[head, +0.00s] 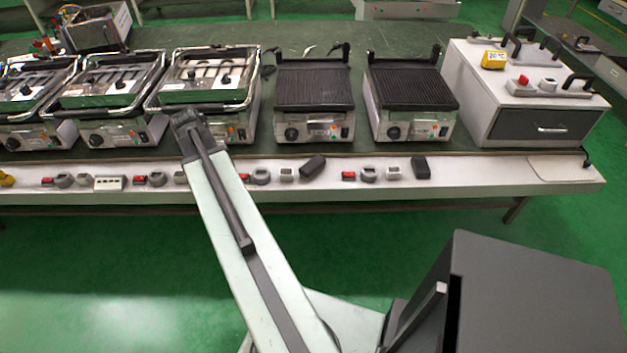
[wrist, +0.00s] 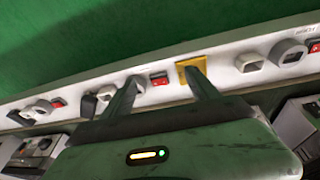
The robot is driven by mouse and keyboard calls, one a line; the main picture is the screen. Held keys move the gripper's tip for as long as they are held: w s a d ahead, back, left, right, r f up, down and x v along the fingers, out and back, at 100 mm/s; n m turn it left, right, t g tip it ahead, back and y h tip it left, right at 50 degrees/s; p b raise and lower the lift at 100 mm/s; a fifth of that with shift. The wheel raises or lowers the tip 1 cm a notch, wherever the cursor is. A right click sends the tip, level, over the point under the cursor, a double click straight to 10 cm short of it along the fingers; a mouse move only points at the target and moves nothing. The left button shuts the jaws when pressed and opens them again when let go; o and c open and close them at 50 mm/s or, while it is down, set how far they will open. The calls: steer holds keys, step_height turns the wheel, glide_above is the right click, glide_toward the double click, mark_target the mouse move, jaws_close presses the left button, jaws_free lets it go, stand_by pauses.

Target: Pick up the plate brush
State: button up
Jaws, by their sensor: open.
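I cannot make out a plate brush for certain in either view. The fingers point at the bench's front strip, which carries a yellow square piece (wrist: 192,70) by the right fingertip and a red switch (wrist: 159,78) between the fingertips. In the head view my arm reaches toward the bench's front edge, and the gripper itself is hidden or cannot be told apart from the arm.
Grills with raised frames stand at left on the bench (head: 350,140). Two ribbed black grills (head: 313,88) (head: 410,85) stand in the middle. Dark blocks (head: 312,167) (head: 420,167) sit on the front strip.

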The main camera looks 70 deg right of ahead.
steer(key=s+d+f+m+g+b, duration=0.1)
steer(key=s+d+f+m+b, duration=0.3)
steer(key=s+d, duration=0.9)
steer(key=m+h, duration=0.1)
steer(key=m, duration=0.3)
glide_above(311, 164)
steer(key=w+a, duration=0.2)
steer(key=shift+s+f+g, duration=0.2)
steer(key=shift+f+g, duration=0.2)
steer(key=shift+f, duration=0.25)
steer(key=b+x, duration=0.2)
steer(key=b, duration=0.1)
steer(key=shift+f, duration=0.35)
steer(key=b+x, duration=0.2)
steer(key=s+b+x, duration=0.1)
steer(key=b+x, duration=0.1)
steer(key=x, duration=0.1)
steer(key=shift+d+b, duration=0.15)
steer(key=shift+b, duration=0.15)
steer(key=shift+r, duration=0.15)
jaws_close()
